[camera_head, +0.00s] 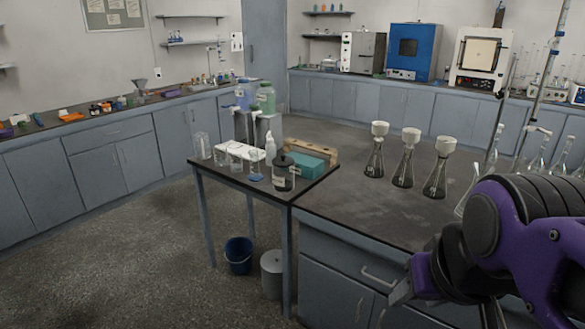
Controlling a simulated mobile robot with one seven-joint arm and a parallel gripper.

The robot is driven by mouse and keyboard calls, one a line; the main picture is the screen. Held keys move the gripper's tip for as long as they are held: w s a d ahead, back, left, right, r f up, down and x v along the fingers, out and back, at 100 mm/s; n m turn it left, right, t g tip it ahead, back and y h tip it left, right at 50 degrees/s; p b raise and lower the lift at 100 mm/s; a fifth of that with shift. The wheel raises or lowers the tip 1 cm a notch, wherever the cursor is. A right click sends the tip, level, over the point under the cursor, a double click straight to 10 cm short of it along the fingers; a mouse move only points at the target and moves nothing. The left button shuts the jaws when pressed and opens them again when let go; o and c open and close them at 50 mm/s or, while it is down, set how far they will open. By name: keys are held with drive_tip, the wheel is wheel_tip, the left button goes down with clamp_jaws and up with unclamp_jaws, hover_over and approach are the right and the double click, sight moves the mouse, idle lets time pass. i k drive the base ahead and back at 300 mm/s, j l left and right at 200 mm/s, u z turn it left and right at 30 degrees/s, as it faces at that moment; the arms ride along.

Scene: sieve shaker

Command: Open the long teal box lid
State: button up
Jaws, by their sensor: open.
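The teal box (303,166) sits on the small dark-topped side table (263,194), near its right edge. Its top looks closed; the lid seam is too small to make out. A dark-lidded jar (284,175) stands just in front of its left end and hides part of it. My gripper (432,288) is at the lower right, in front of the bench drawers, well apart from the box and to its right.
A wooden piece (320,153) lies behind the box. A white bottle (270,148) and several glass vessels stand to its left. Three flasks with white tops, one the middle flask (405,168), stand on the bench (365,210). The bench's near left part is clear.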

sight(301, 159)
drive_tip(key=u, duration=0.35)
drive_tip(key=i+j+z, duration=0.1)
drive_tip(key=z, duration=0.5)
drive_tip(key=i+j+z, duration=0.35)
drive_tip(key=j+z, duration=0.15)
drive_tip(key=j, duration=0.2)
drive_tip(key=i+j+z, duration=0.1)
drive_tip(key=j, duration=0.3)
drive_tip(key=i+j+z, duration=0.15)
drive_tip(key=j, duration=0.25)
drive_tip(key=i+j, duration=0.1)
drive_tip(key=j, duration=0.3)
drive_tip(key=i+j, duration=0.1)
drive_tip(key=j, duration=0.3)
drive_tip(key=i+j, duration=0.1)
drive_tip(key=j, duration=0.3)
drive_tip(key=i+j+z, duration=0.1)
drive_tip(key=j, duration=0.3)
